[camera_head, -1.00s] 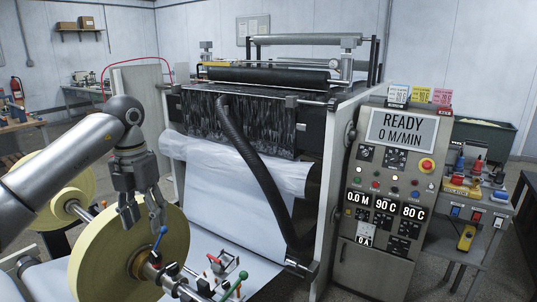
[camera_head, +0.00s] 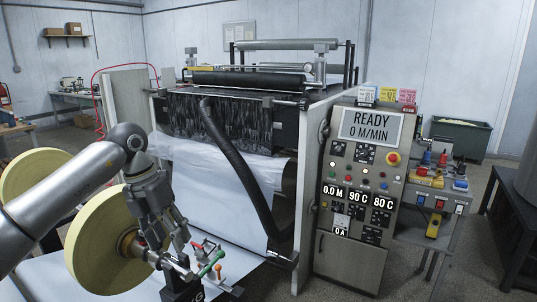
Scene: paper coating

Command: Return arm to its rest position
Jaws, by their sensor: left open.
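My left arm comes in from the left edge across the yellow paper roll (camera_head: 88,250). My left gripper (camera_head: 168,246) points down in front of the roll, close to its shaft end (camera_head: 178,268). The gripper is open, and I see nothing held in it. Whether its fingertips touch the shaft fittings, I cannot tell. My right arm and gripper are not in view.
The coating machine (camera_head: 235,125) with white paper fills the middle. A control panel (camera_head: 362,185) reads READY, 0 M/MIN. A side table (camera_head: 432,222) with tools is at right. Floor shows bare at lower right.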

